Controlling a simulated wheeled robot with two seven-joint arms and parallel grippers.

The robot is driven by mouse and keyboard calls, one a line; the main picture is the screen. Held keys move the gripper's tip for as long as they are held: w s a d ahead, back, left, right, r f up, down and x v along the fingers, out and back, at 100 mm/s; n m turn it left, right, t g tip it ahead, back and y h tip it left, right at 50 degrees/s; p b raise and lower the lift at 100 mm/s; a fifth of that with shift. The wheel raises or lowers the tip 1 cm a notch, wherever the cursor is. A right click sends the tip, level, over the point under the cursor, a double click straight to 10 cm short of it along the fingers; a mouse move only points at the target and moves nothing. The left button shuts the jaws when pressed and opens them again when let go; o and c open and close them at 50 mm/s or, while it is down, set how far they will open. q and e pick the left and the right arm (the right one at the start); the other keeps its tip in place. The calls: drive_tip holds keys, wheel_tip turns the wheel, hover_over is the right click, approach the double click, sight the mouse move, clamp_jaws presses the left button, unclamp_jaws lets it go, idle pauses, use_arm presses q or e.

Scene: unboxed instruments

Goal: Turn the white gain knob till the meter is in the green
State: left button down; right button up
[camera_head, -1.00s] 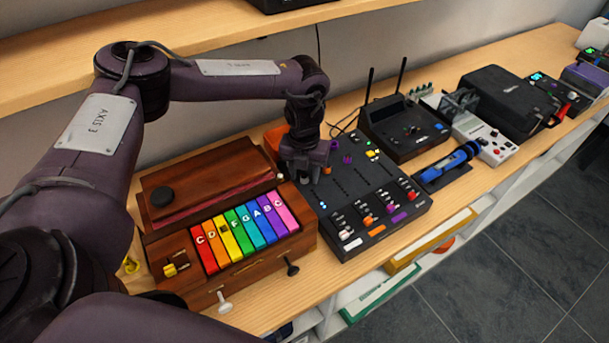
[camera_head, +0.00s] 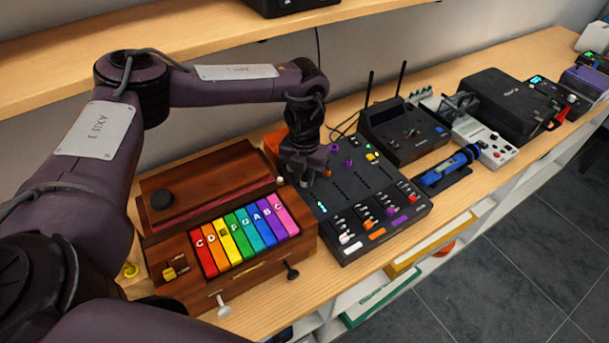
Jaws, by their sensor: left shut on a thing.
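A black mixer panel (camera_head: 352,192) with coloured knobs and faders lies on the wooden bench, right of the wooden instrument. My left gripper (camera_head: 304,181) points down at the panel's left edge, shut on a small control there. The jaws hide that control, so its white colour and its angle do not show. Small cyan lights (camera_head: 322,205) glow on the panel just below the gripper. I cannot make out a green zone or a meter reading. My right gripper is not in view.
A wooden instrument with rainbow keys (camera_head: 245,233) stands close left of the panel. A black device with two antennas (camera_head: 402,135) stands behind right, and a blue cylinder (camera_head: 446,167) lies to the right. An orange object (camera_head: 274,143) sits behind the gripper.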

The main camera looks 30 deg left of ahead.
use_arm(q)
drive_tip(key=m+b, duration=0.1)
drive_tip(key=m, duration=0.2)
drive_tip(key=shift+m+b, duration=0.45)
drive_tip(key=shift+m, duration=1.45)
drive_tip(key=c, duration=1.3)
unclamp_jaws()
drive_tip(key=shift+r, duration=0.1)
